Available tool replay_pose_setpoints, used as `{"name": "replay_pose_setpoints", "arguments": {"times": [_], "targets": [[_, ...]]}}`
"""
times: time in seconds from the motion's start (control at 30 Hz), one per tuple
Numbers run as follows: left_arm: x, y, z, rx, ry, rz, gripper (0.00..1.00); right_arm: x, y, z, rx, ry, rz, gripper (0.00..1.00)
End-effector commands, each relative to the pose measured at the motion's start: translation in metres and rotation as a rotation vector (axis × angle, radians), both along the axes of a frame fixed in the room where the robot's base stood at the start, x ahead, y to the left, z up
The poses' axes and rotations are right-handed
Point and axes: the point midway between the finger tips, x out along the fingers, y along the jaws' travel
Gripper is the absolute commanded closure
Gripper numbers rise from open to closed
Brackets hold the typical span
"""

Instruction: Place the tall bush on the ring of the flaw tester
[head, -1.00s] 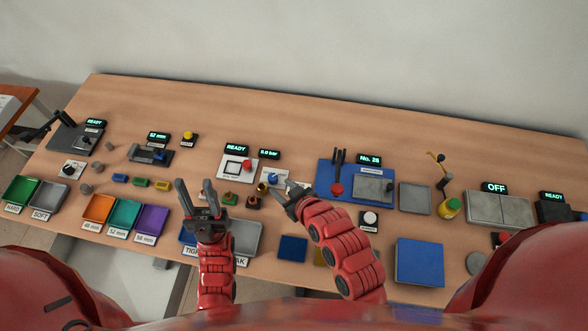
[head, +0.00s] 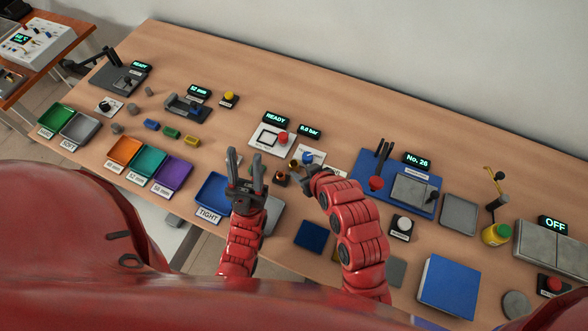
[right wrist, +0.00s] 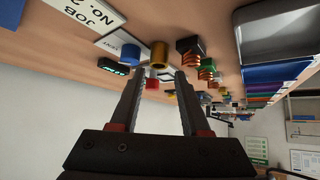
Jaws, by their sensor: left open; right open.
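A brass-coloured cylinder (head: 294,164) stands on the table just beyond my right gripper in the head view; it may be the tall bush, but I cannot be sure. In the right wrist view the brass cylinder (right wrist: 159,54) shows beyond the fingertips, apart from them. My right gripper (head: 308,174) is open and empty; its separated fingers (right wrist: 160,78) show clearly in the wrist view. My left gripper (head: 245,156) is open and empty, raised over the table near the blue TIGHT tray (head: 212,190). I cannot tell which device is the flaw tester, and no ring is clearly identifiable.
A blue knob on a white base (head: 307,157) stands close to the brass cylinder. A white plate with a red button (head: 272,138) lies behind. A side table at far left carries a white instrument (head: 36,42) with a lit screen.

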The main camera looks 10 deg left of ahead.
Motion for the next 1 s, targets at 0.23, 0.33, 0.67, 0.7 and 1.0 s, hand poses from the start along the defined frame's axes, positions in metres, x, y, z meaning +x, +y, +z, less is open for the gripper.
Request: {"name": "replay_pose_setpoints", "arguments": {"times": [0.23, 0.33, 0.67, 0.7, 1.0], "targets": [[0.0, 0.0, -0.002, 0.0, 0.0, 0.0, 0.56, 0.008, 0.007, -0.01, 0.0, 0.001, -0.001, 0.53], [0.0, 0.0, -0.003, 0.0, 0.0, 0.0, 0.56, 0.013, 0.011, -0.016, -0.001, 0.003, 0.0, 0.53], [0.0, 0.0, -0.01, 0.0, 0.0, 0.0, 0.56, 0.036, 0.029, -0.043, -0.001, 0.003, -0.001, 0.53], [0.0, 0.0, -0.01, 0.0, 0.0, 0.0, 0.56, 0.036, 0.03, -0.043, -0.001, 0.003, -0.001, 0.53], [0.0, 0.0, -0.009, 0.0, 0.0, 0.0, 0.56, 0.036, 0.029, -0.042, -0.001, 0.001, -0.001, 0.82]]}}
